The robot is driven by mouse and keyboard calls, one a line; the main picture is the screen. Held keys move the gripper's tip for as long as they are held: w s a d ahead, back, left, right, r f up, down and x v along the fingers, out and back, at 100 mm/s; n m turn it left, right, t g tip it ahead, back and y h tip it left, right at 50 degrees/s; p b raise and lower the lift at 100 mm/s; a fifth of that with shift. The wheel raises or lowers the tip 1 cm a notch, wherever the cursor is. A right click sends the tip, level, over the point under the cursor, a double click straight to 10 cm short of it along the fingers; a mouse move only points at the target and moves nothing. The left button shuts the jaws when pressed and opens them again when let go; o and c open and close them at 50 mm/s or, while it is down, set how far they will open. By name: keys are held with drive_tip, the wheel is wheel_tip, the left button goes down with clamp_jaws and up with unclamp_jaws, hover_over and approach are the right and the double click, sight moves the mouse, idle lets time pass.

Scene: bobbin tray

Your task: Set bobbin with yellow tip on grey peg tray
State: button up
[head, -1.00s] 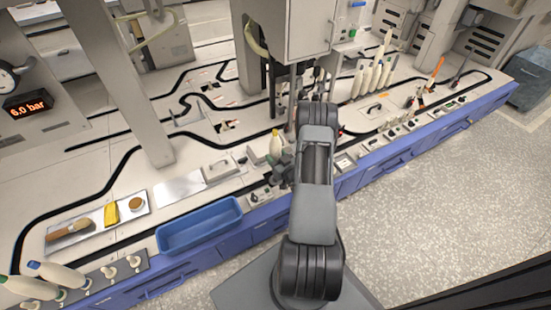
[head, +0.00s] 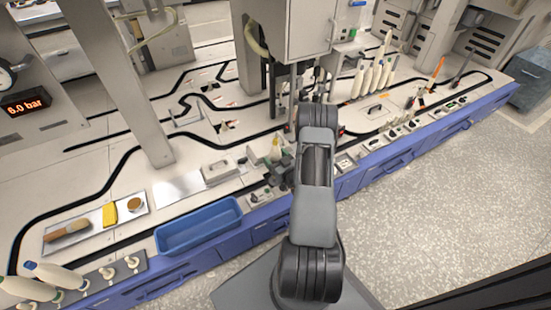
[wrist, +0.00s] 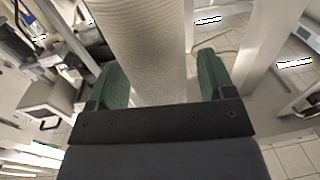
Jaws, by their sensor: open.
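A cream bobbin with a yellow tip (head: 275,149) stands upright on the machine's front ledge, its lower part hidden behind my gripper (head: 280,168). In the wrist view the bobbin's wound body (wrist: 145,40) fills the space between the two green fingers of my gripper (wrist: 163,78). The fingers are apart, one on each side, with a visible gap at least on the right. The grey peg tray (head: 128,281) is at the lower left, with several bare white pegs in front.
A blue bin (head: 198,229) lies between the peg tray and my arm. A small tray with a brush and yellow cloth (head: 97,226) is behind it. A grey column (head: 130,90) rises at the left. More bobbins (head: 371,79) stand at the back right.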

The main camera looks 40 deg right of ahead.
drive_tip(key=shift+r, duration=0.15)
drive_tip(key=shift+r+p, duration=0.35)
drive_tip(key=shift+p, duration=0.15)
drive_tip(key=shift+s+r+p, duration=0.15)
drive_tip(key=shift+r+p, duration=0.1)
drive_tip(key=shift+p, duration=0.1)
drive_tip(key=s+p, duration=0.1)
drive_tip(key=s, duration=1)
drive_tip(key=shift+s+a+f+p, duration=0.2)
drive_tip(key=shift+s+a+p, duration=0.05)
drive_tip(key=shift+s+p, duration=0.1)
drive_tip(key=shift+r, duration=0.1)
